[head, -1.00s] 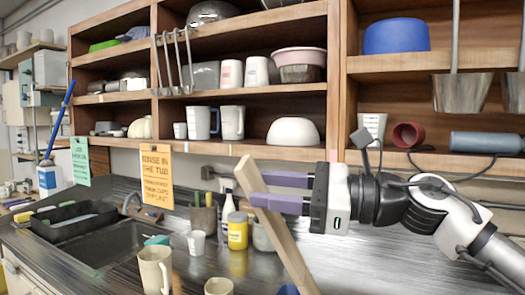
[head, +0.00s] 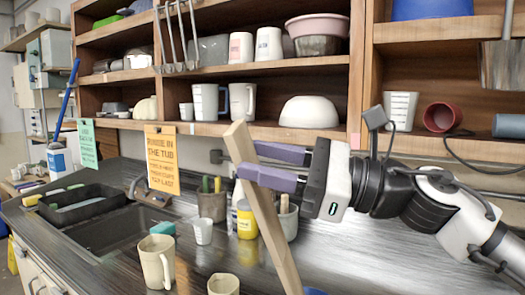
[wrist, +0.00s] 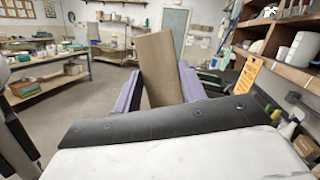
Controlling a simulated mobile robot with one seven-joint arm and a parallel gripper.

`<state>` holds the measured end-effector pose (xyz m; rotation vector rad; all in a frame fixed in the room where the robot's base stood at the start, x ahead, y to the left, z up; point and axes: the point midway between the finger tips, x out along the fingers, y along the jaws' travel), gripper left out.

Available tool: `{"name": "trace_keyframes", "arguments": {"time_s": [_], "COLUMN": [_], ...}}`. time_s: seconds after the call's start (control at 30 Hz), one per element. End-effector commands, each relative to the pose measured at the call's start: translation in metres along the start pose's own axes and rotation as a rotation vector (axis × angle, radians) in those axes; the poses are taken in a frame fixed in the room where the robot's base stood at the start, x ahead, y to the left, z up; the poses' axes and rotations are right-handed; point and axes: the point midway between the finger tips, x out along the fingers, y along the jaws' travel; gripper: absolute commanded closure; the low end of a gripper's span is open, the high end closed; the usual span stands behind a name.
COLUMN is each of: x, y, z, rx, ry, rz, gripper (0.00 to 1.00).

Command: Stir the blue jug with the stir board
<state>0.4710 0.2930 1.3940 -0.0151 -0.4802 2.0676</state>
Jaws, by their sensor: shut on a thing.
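My gripper (head: 248,161) has its two purple fingers shut on the stir board (head: 264,205), a long pale wooden board. The board hangs at a tilt over the counter, its top leaning left. Its lower end runs to the bottom edge of the head view. In the wrist view the stir board (wrist: 158,68) stands up between the purple fingers. A small blue rim (head: 315,292) shows at the bottom edge, just right of the board's low end. It may be the blue jug; the rest of it is out of view, and I cannot tell whether the board is inside it.
A cream jug (head: 157,262) and a cream cup (head: 223,285) stand on the counter (head: 372,262) at front left. The sink (head: 112,232) is left. Shelves hang above.

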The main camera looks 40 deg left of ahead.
Motion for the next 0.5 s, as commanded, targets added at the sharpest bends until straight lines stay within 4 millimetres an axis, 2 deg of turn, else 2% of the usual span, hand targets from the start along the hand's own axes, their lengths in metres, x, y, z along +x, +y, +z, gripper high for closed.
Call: {"name": "trace_keyframes", "arguments": {"time_s": [0.5], "x": [-0.021], "y": [0.002], "z": [-0.052], "rx": [0.000], "ry": [-0.001], "rz": [0.001], "gripper": [0.91]}}
